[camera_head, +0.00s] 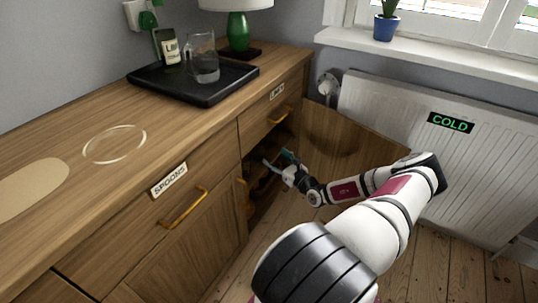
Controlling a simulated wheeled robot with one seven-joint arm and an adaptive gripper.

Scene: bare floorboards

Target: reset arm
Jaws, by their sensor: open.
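My arm reaches from the bottom of the view toward the open cabinet compartment (262,195) under the counter. My gripper (275,159) is at the mouth of that compartment, its fingers apart, with no object visible between them. The open cabinet door (345,150) stands swung out to the right, behind my arm. The inside of the compartment is dark, and some brownish shapes in it are too small to tell.
A drawer labelled SPOONS (170,180) is shut. A black tray (180,88) on the counter carries a glass pitcher (204,62) and a dark bottle (168,48). A green lamp (238,30) stands behind. A radiator (400,115) is at right; floorboards (425,265) are bare.

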